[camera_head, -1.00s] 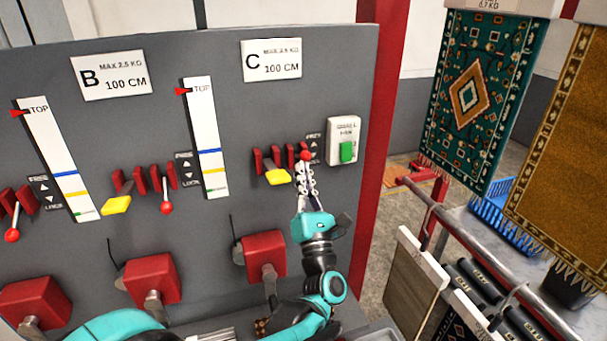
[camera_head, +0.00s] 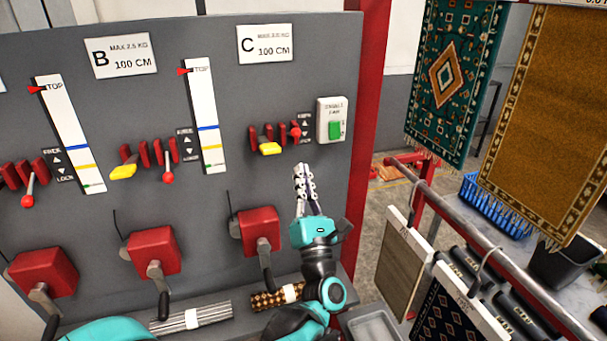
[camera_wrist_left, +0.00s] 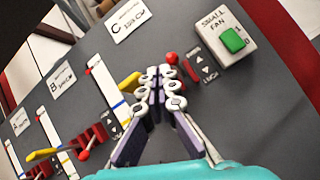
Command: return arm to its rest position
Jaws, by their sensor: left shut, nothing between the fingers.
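My left gripper (camera_head: 304,186) is shut and empty, pointing up in front of the grey panel (camera_head: 250,90). It is just below the red-ball lever (camera_head: 296,132) of the C column, with a gap between the fingertips and the ball in the head view. In the left wrist view my left gripper (camera_wrist_left: 160,75) shows its fingers together, with the red ball (camera_wrist_left: 172,58) just beyond the tips. A yellow lever (camera_head: 270,149) is to the left of the fingers. My right gripper is not seen.
A white switch box with a green button (camera_head: 334,130) is right of the C levers. A red crank box (camera_head: 258,230) is left of my arm. A red post (camera_head: 362,130) edges the panel. Hanging rugs (camera_head: 445,75) and a rail (camera_head: 500,270) are at the right.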

